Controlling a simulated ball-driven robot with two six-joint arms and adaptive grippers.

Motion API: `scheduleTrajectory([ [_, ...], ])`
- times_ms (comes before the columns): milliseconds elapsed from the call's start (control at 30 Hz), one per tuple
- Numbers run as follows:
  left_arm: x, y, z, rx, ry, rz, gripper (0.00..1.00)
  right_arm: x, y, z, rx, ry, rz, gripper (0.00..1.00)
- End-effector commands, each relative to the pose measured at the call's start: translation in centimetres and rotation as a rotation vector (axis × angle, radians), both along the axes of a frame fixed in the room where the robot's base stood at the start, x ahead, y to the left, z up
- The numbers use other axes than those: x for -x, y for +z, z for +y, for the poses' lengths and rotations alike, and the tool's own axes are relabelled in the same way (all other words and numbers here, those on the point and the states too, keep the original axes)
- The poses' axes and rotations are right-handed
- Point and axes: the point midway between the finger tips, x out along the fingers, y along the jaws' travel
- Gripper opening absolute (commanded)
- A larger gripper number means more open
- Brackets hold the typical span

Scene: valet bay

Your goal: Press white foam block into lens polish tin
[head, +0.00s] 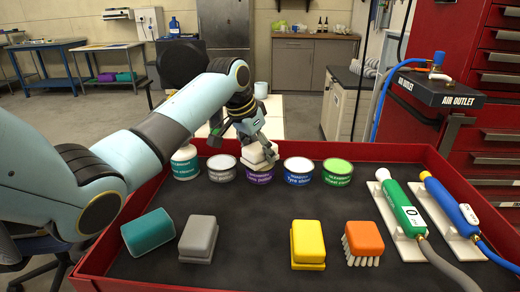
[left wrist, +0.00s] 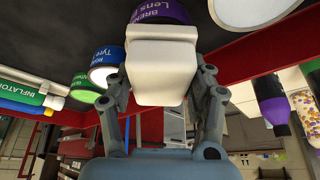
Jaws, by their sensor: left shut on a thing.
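The white foam block (head: 257,154) is held in my left gripper (head: 254,146), right over the purple-labelled lens polish tin (head: 260,174). In the left wrist view the block (left wrist: 162,62) sits between my two fingers, with the tin's purple side (left wrist: 162,11) just beyond its far end. The block's lower end meets or overlaps the tin's top. I cannot tell whether it touches or how deep it sits, as the tin's opening is hidden by the block and fingers. My right gripper is not in view.
A grey-labelled tin (head: 222,171) stands close left, a blue tyre shine tin (head: 298,174) close right, then a green tin (head: 338,175). Teal (head: 148,232), grey (head: 198,238) and yellow (head: 308,243) blocks and an orange brush (head: 364,238) lie in front. The red tray rim (head: 400,151) runs behind.

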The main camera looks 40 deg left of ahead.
Motion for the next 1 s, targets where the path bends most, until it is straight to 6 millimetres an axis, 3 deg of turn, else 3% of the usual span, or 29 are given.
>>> scheduleTrajectory([
  [1000, 0.01, -0.76, -0.02, 0.0, 0.0, 0.0, 0.28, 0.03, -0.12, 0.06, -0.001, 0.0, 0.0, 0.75],
])
